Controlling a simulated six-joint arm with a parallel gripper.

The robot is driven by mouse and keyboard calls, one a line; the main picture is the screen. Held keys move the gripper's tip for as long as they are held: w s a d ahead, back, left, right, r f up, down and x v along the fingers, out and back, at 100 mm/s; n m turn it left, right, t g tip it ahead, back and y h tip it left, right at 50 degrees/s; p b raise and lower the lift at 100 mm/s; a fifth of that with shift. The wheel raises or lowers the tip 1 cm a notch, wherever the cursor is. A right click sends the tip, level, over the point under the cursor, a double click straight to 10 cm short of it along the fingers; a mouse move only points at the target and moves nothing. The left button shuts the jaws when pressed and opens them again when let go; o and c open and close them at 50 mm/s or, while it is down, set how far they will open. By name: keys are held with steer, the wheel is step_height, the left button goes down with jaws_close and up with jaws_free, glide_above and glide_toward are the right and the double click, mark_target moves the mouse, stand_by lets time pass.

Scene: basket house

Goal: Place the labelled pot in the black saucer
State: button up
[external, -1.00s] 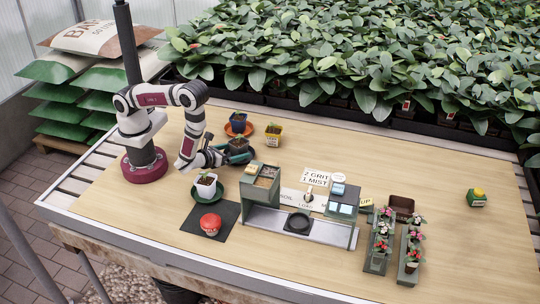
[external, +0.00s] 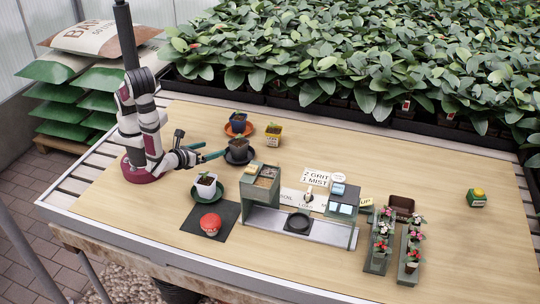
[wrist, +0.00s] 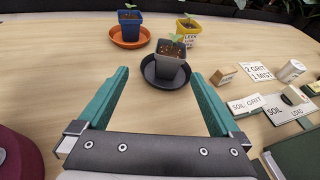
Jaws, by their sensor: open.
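A dark grey pot (external: 238,151) with a small seedling stands upright in the black saucer (wrist: 148,79). In the wrist view the grey pot (wrist: 168,66) sits inside the saucer's rim, and no label shows on the side I see. A yellow pot (wrist: 187,30) behind it carries a white label with dark lettering; in the external view the yellow pot (external: 274,136) stands on the table. My gripper (external: 213,151) is open and empty. Its teal fingers are apart, short of the saucer and clear of the grey pot.
A blue pot (wrist: 130,20) sits in an orange saucer (wrist: 122,41). A white pot (external: 206,185) stands in a green saucer (external: 195,196), near a red object (external: 210,224) on a dark mat. A green-grey station (external: 262,182) stands to the right. The table's right part is mostly clear.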

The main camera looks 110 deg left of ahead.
steer(key=s+a+r+n+g+h, duration=0.25)
steer(key=s+r+n+g, duration=0.2)
steer(key=r+n, duration=0.25)
steer(key=s+d+r+n+h, duration=0.4)
steer(key=s+r+n+h, duration=0.3)
steer(key=n+h, duration=0.1)
steer(key=shift+d+r+h, duration=0.15)
steer(key=shift+d+h, duration=0.25)
steer(key=shift+h, duration=0.25)
